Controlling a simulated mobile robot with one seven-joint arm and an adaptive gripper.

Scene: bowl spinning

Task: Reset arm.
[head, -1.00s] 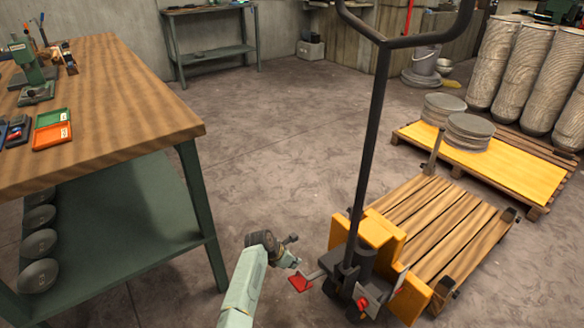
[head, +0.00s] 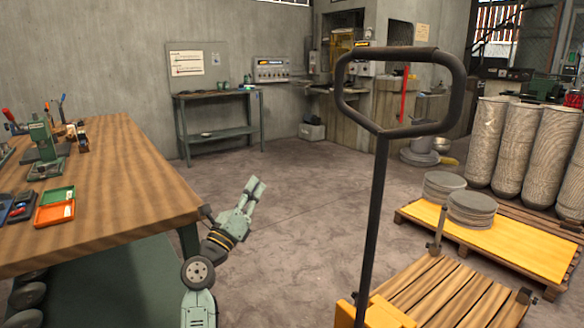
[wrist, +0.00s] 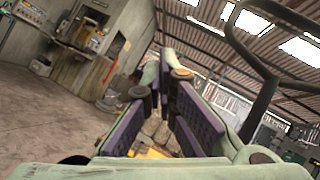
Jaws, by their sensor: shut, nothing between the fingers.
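My gripper (head: 255,186) is at the end of my pale green arm, raised and pointing up in the head view. It is beside the right edge of the wooden workbench (head: 120,190) and apart from it. In the wrist view my gripper (wrist: 164,72) shows its purple-padded fingers, shut with nothing held. The lower part of my arm is cut off by the bottom edge of the head view.
A pallet jack's dark handle (head: 378,200) stands right of my arm. A slatted pallet (head: 440,290) is at its base. A pallet with a yellow top (head: 510,250) bears stacked round discs (head: 470,208). A green table (head: 218,100) stands behind. The floor between is clear.

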